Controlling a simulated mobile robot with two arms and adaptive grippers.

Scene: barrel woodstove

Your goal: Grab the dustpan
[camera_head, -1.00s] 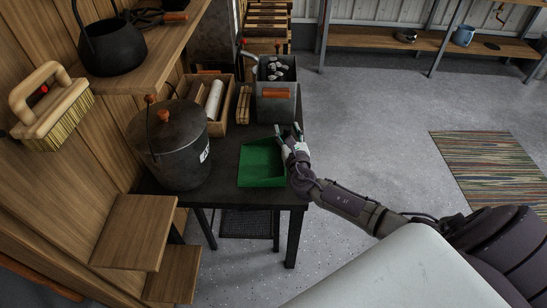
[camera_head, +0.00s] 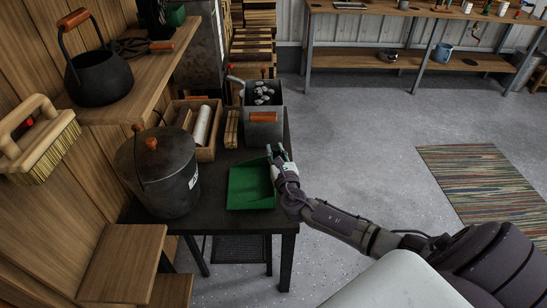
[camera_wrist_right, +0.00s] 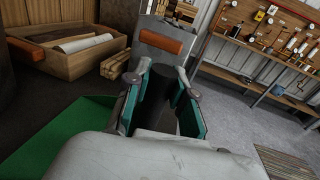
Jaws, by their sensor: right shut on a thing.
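The green dustpan (camera_head: 250,188) lies on the dark table near its right front edge. Its green pan also shows at the lower left of the right wrist view (camera_wrist_right: 55,140). My right gripper (camera_head: 277,153) is at the pan's upper right corner. In the wrist view its two teal-padded fingers are closed around a dark cylindrical handle (camera_wrist_right: 183,75), which appears to be the dustpan's. My gripper's body hides where the handle meets the pan. My left gripper is not in view.
A lidded ash bucket (camera_head: 165,180) stands left of the dustpan. A metal bin (camera_head: 263,122) with an orange handle, a wooden box (camera_head: 207,153) and some sticks (camera_head: 231,130) stand behind it. The floor (camera_head: 360,150) to the right is clear up to a striped rug (camera_head: 480,185).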

